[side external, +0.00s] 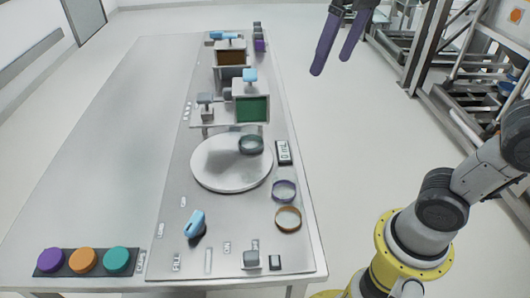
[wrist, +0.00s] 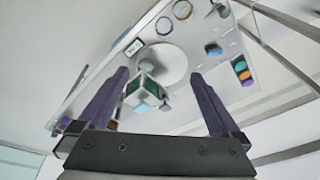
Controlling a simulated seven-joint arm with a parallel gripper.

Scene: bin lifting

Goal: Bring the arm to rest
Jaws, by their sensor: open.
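My gripper (side external: 338,42) is at the top of the side external view, to the right of the table's far part and high above the floor. Its two dark purple fingers are apart with nothing between them. In the wrist view my gripper (wrist: 158,82) shows both fingers spread, with the table's equipment in the background beyond them. My arm shows at the right of the side external view; the links between it and the gripper are partly out of frame.
The long table (side external: 95,140) carries a white round disc (side external: 215,175), a green-fronted box (side external: 252,109), purple (side external: 284,191) and orange (side external: 288,219) rings, a blue-topped handle (side external: 195,223) and coloured discs in a dark tray (side external: 68,272). Metal racks (side external: 465,75) stand at right. The table's left side is clear.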

